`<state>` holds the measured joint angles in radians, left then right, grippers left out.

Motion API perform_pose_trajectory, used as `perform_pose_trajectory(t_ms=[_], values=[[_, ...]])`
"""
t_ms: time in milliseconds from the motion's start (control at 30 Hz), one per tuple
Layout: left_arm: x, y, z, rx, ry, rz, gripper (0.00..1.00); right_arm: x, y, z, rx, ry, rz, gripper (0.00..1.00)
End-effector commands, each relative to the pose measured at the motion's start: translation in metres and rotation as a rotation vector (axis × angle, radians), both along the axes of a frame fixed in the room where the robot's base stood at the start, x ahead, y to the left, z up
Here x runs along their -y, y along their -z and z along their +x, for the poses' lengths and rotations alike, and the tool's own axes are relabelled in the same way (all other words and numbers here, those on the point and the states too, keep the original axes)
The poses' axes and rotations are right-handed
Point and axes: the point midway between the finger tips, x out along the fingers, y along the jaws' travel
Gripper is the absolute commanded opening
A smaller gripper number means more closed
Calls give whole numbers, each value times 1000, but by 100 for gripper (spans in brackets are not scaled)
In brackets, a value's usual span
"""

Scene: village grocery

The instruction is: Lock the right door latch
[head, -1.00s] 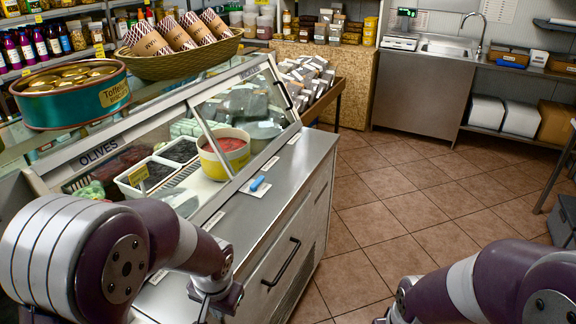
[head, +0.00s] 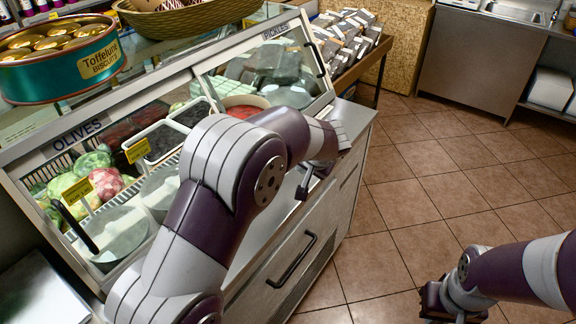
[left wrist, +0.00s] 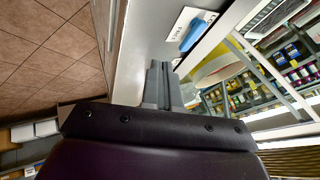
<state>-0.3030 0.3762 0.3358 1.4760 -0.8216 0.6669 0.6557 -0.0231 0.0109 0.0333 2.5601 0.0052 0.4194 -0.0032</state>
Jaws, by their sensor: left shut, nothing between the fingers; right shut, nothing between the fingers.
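The right door latch shows in the left wrist view as a blue lever (left wrist: 193,35) on a small white labelled plate (left wrist: 182,21), set on the pale counter. In the head view my left arm hides it. My left gripper (head: 305,188) is low over the counter, its fingers pointing down, shut and empty. In the left wrist view its fingers (left wrist: 158,66) are together, with the blue lever just beyond the tips and to the right, apart from them in the picture. My right gripper (head: 438,304) is shut and empty over the floor at the lower right.
The glass display case (head: 250,78) stands along the counter's back, with olives and pickles signs. A biscuit tin (head: 62,62) and a basket (head: 185,20) sit on top. A drawer handle (head: 291,262) sticks out of the counter front. The tiled floor (head: 418,180) to the right is clear.

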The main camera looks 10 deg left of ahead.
Motion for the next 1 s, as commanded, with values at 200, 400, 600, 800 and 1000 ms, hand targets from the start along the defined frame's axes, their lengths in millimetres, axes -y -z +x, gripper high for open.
perform_pose_trajectory(t_ms=[200, 400, 600, 800, 1000], values=[[-11, 27, 16, -4, -2, 1, 0, 0, -2, 0, 0, 0, 0, 0], [-25, 62, 39, -4, 0, 0, 0, 0, -4, 0, 0, 0, 0, 0], [-48, 75, 56, -1, -3, 0, 0, 0, -13, 0, 0, 0, 0, 0], [-65, 77, 62, -1, 0, 0, 0, 0, -18, 0, 0, 0, 0, 0], [-69, 78, 64, 0, 0, -1, 0, 0, -18, 0, 0, 0, 0, 0]])
